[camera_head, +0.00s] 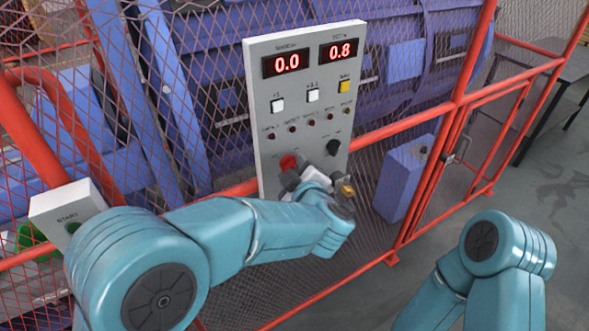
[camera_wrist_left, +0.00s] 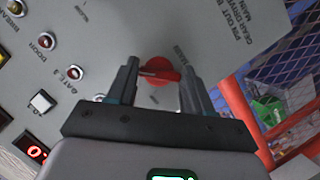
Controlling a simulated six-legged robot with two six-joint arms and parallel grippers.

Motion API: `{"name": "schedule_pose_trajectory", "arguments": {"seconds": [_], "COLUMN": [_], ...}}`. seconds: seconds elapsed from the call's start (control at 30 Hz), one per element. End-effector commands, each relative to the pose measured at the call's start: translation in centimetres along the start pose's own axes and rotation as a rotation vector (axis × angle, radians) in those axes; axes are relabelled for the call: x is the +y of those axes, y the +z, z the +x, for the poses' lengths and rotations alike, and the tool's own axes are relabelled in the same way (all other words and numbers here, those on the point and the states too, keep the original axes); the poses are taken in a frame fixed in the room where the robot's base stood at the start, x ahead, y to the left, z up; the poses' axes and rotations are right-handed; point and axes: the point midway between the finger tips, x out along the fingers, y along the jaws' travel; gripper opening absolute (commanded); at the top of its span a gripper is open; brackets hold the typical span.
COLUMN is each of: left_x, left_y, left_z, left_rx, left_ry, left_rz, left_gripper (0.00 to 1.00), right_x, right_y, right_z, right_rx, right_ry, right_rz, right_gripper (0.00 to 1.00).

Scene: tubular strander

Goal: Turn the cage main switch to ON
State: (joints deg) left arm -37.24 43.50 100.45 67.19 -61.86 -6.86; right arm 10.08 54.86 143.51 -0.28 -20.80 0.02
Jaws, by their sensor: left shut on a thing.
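The grey control panel (camera_head: 262,125) stands upright at the red mesh fence. A red rotary switch (camera_head: 288,162) sits low on its face, partly hidden by my left gripper (camera_head: 291,178). In the left wrist view the red switch (camera_wrist_left: 160,72) lies between the two dark fingers of my left gripper (camera_wrist_left: 158,85), which is shut on it. A label with the word MAIN is near it; I cannot read the switch position for certain. My right gripper is out of view; only part of that arm shows at the lower right.
A black knob (camera_head: 333,147) sits right of the red switch. Above are lamps, push buttons and two red displays (camera_head: 313,58) reading 0.0 and 0.8. A START box (camera_head: 68,208) is at the left. A blue box (camera_head: 403,180) stands behind the fence. Open floor lies at the right.

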Motion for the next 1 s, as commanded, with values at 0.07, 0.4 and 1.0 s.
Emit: {"name": "schedule_pose_trajectory", "arguments": {"seconds": [0.07, 0.4, 1.0], "left_x": [0.2, 0.1, 0.0], "left_y": [-0.4, -0.2, 0.1], "left_z": [0.1, 0.0, -11.2], "left_rx": [0.009, 0.004, 0.001], "left_ry": [0.004, 0.002, 0.008], "left_rz": [-0.002, -0.001, -0.001], "left_gripper": [0.20, 0.76, 0.76], "right_x": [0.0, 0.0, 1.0], "right_y": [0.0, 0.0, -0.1], "right_z": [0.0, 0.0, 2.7], "right_rx": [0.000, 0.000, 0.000], "right_ry": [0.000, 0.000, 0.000], "right_rz": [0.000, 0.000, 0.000], "right_gripper": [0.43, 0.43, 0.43]}}
